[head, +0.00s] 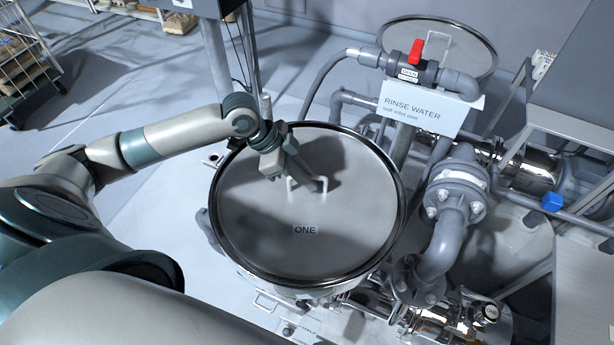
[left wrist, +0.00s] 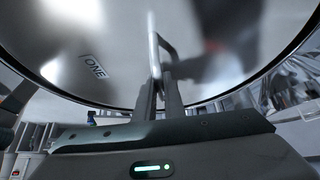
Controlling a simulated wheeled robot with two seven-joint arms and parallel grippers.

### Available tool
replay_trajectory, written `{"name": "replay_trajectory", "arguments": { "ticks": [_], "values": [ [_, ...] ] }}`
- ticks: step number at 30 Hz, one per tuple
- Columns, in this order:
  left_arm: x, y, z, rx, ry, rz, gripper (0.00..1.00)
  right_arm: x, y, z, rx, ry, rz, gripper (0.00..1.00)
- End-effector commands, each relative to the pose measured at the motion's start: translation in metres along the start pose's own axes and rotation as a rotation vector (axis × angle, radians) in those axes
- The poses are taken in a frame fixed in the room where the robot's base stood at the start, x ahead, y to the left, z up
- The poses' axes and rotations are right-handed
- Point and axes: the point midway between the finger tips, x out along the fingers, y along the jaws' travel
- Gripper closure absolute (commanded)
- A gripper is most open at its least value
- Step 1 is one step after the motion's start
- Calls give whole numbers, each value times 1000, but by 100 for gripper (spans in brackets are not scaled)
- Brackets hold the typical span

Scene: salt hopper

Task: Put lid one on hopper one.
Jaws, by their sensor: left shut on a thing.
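Lid one (head: 305,250) is a round grey metal disc with a dark rim, a "ONE" label and an upright bar handle (head: 322,184). My left gripper (head: 303,180) is shut on this handle, near the lid's middle. In the left wrist view the fingers (left wrist: 160,90) close on the handle, and lid one (left wrist: 110,30) with its label fills the upper part. Hopper one lies beneath the lid and is mostly hidden by it; I cannot tell whether the lid rests on its rim or hangs just above. My right gripper is out of view.
A second round lid (head: 470,45) with a handle is at the back right. A red valve handle (head: 416,52), a "RINSE WATER" sign (head: 430,108) and thick grey pipes (head: 440,240) crowd the lid's right side. A wire rack (head: 25,70) stands far left; the floor between is open.

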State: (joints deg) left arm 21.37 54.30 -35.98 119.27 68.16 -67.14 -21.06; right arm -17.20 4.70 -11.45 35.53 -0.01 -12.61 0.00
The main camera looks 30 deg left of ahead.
Motion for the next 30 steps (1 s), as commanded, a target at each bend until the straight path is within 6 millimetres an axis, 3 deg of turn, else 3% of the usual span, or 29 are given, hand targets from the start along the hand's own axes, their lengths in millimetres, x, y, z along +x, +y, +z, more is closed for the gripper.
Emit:
{"name": "replay_trajectory", "arguments": {
  "ticks": [22,23,25,30],
  "values": [
    [7,-1,4,1,3,-1,100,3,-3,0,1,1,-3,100],
    [7,-1,3,1,3,-2,86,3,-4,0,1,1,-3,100],
    [7,-1,4,1,3,-2,69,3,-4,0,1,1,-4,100],
    [7,0,4,1,2,-1,69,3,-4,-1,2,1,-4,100]
  ]
}}
